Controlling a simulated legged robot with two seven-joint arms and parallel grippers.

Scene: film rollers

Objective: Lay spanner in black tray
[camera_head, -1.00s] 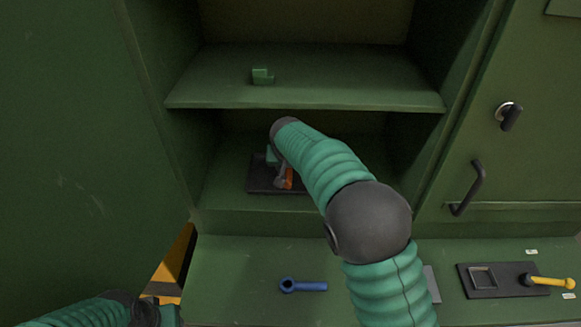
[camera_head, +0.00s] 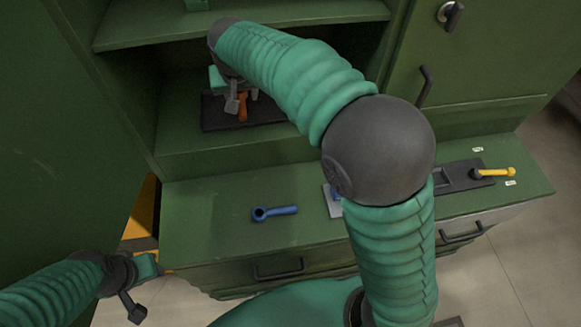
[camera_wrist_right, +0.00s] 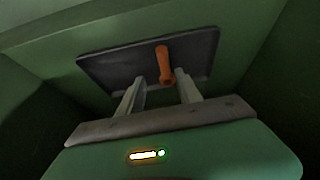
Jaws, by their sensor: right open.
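An orange spanner-like tool (camera_head: 243,107) is at the black tray (camera_head: 215,116) on the cabinet's lower shelf. In the right wrist view the orange tool (camera_wrist_right: 164,65) lies over the black tray (camera_wrist_right: 112,66), its near end between my fingertips. My right gripper (camera_head: 236,103) is just above the tray; in the wrist view its fingers (camera_wrist_right: 161,84) are apart, one on each side of the tool. Whether they touch it is unclear. A blue spanner (camera_head: 275,213) lies on the green bench. My left gripper (camera_head: 133,305) is low at the left, away from these; its jaws are unclear.
An upper shelf (camera_head: 290,20) overhangs the tray. A yellow tool (camera_head: 494,173) lies by a dark plate (camera_head: 456,181) at the bench's right. A grey plate (camera_head: 332,203) is partly hidden by my right arm. The bench's left part is clear.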

